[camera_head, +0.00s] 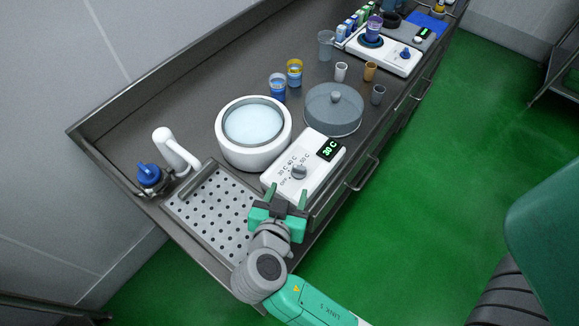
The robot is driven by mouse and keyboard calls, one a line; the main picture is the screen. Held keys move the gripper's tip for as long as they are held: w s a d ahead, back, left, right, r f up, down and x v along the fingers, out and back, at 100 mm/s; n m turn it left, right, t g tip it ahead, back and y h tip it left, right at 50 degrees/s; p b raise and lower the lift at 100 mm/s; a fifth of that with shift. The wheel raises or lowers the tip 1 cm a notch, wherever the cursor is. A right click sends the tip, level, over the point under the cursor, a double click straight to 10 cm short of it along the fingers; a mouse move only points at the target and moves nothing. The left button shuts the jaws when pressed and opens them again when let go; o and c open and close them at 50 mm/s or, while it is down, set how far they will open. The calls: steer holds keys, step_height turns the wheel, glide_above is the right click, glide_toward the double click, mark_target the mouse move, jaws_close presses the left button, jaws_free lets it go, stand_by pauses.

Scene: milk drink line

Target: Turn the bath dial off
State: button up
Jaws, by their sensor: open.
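The bath dial (299,172) is a grey knob on the sloped front of a white control box (321,158). Printed marks around it include OFF, 30 C, 40 C and 50 C; which mark it points at is too small to tell. A display (330,149) on the box reads 30 C in green. The box adjoins the round white water bath (226,143), which holds pale blue water. My gripper (289,194) is open, its two green fingers pointing toward the dial from the near side. Whether a finger touches the dial I cannot tell.
A perforated drain tray (196,207) and a white tap with a blue handle (149,175) lie to the left. A clear round lid (333,110), two blue-filled beakers (278,86) and small cups (341,71) stand behind. A white stirrer unit (385,52) stands farther back.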

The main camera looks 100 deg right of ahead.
mark_target(299, 170)
steer(key=shift+s+a+f+g, duration=0.1)
steer(key=shift+s+g, duration=0.2)
steer(key=shift+s, duration=0.05)
steer(key=b+x, duration=0.1)
steer(key=x, duration=0.7)
steer(key=shift+w, duration=0.15)
steer(key=c, duration=1)
